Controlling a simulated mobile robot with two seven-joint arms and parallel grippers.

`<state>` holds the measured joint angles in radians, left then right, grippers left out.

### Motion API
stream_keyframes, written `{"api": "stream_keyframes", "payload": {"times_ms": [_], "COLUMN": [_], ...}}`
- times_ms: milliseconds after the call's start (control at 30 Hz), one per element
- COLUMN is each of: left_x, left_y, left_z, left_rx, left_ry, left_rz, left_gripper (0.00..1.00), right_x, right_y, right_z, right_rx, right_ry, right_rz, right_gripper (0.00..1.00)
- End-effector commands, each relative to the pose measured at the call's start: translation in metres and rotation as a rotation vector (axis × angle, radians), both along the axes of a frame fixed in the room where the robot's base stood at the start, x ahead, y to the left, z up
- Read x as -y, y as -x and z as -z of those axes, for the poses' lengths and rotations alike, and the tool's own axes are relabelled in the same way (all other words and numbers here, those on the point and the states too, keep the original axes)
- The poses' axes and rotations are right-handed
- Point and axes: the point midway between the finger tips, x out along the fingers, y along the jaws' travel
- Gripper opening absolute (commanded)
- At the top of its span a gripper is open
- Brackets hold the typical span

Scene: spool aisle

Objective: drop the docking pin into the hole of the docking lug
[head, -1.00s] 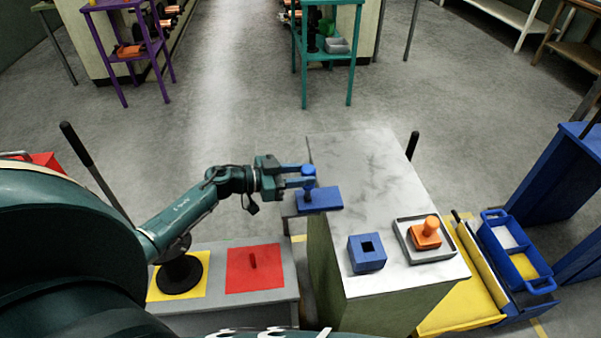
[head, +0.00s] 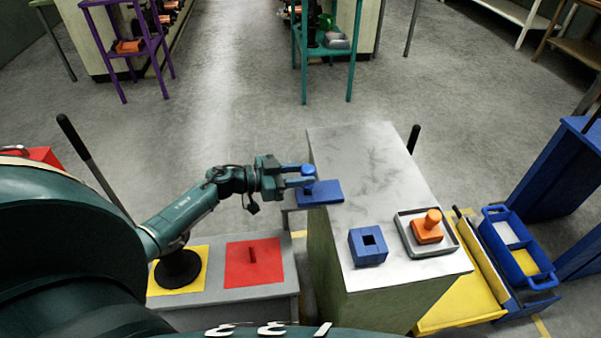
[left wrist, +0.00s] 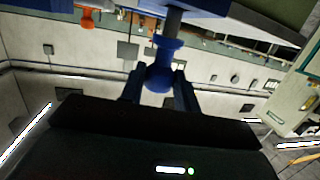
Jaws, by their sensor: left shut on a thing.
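The blue docking pin (head: 308,171) is in my left gripper (head: 303,178), whose fingers are shut on its knobbed top. In the left wrist view the blue knob (left wrist: 160,77) sits between the fingers, with a grey shaft running towards a blue plate. This flat blue plate (head: 330,192), seemingly the docking lug, sticks out over the left edge of the marble-topped bench; it also shows in the left wrist view (left wrist: 205,14). The pin stands roughly upright over the plate's left part. The hole is hidden, and I cannot tell whether the shaft tip is in it. My right gripper is out of view.
On the bench (head: 375,165) stand a blue block with a square hole (head: 368,248) and a grey tray (head: 447,252) holding an orange knobbed piece (head: 428,230). A low grey surface with a red pad (head: 270,262) and yellow pad (head: 197,285) lies left.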

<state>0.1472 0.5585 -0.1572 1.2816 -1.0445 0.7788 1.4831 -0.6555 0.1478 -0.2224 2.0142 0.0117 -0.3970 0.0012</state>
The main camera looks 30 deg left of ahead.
Motion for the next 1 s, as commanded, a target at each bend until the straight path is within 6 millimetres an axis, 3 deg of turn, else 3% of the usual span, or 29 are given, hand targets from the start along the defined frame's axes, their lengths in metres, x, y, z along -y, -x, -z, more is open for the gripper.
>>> {"api": "stream_keyframes", "payload": {"times_ms": [1000], "left_x": [0.0], "left_y": [0.0], "left_z": [0.026], "left_rx": [0.001], "left_ry": [0.0], "left_rz": [0.0], "left_gripper": [0.07], "right_x": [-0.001], "right_y": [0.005], "right_z": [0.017], "right_rx": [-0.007], "right_ry": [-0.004], "right_rz": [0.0], "right_gripper": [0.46]}}
